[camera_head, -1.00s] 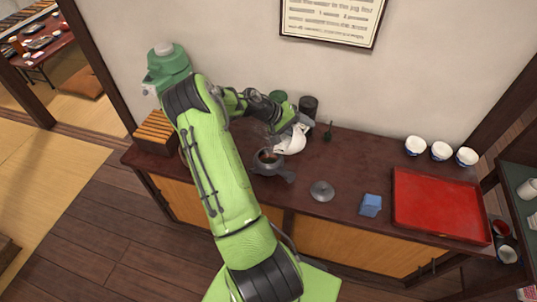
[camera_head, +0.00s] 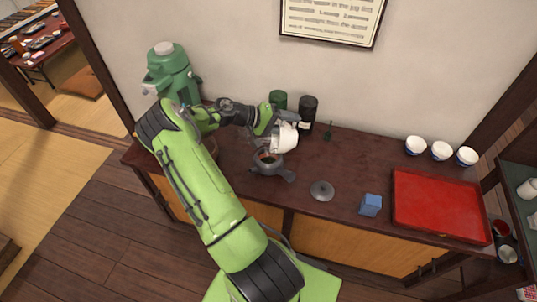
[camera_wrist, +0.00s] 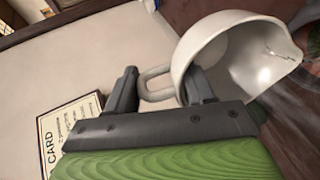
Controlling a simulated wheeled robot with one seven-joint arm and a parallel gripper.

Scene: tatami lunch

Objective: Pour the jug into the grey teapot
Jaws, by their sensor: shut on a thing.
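My gripper (camera_head: 279,124) is shut on the handle of the white jug (camera_head: 286,138), just above the grey teapot (camera_head: 270,168). In the wrist view, the fingers (camera_wrist: 160,88) close around the jug's looped handle, and the jug (camera_wrist: 215,48) is steeply tipped with its mouth turned away from the gripper. The teapot stands upright and open on the dark counter, with a reddish-brown patch showing inside. Its mouth is partly beneath the jug. I cannot tell clearly whether liquid is flowing. A grey lid (camera_head: 322,191) lies on the counter, right of the teapot.
A green canister (camera_head: 278,99) and a dark canister (camera_head: 308,110) stand behind the jug. A green dispenser (camera_head: 172,72) is at the left. A blue block (camera_head: 371,205), a red tray (camera_head: 440,207) and white cups (camera_head: 441,151) are to the right. The counter (camera_head: 350,160) between is clear.

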